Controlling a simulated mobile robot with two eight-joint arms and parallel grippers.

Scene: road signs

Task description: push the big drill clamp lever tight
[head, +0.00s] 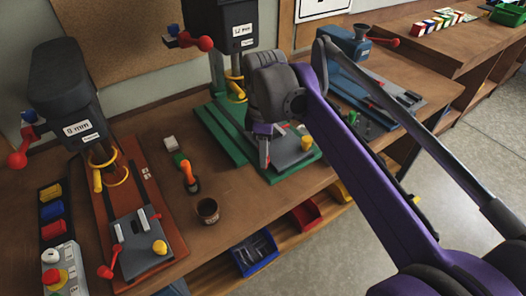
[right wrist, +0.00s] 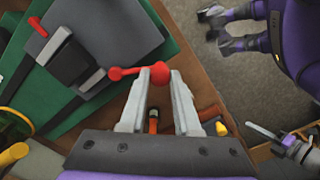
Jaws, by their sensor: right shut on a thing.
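The larger drill press (head: 240,38), marked 12 mm, stands at the back on a green base (head: 222,135). Its grey clamp (right wrist: 75,62) shows in the right wrist view, with a red lever (right wrist: 122,73) ending in a round red knob (right wrist: 160,71). My right gripper (right wrist: 159,80) is shut on that knob, with a finger on each side. In the head view my right gripper (head: 264,158) is over the near-left side of the clamp (head: 290,150), and the lever is hidden there.
A green and orange tool (head: 185,170) and a brown cup (head: 208,210) lie between the drills. A blue machine (head: 350,45) stands behind my right arm. Coloured bins (head: 255,252) sit under the bench edge.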

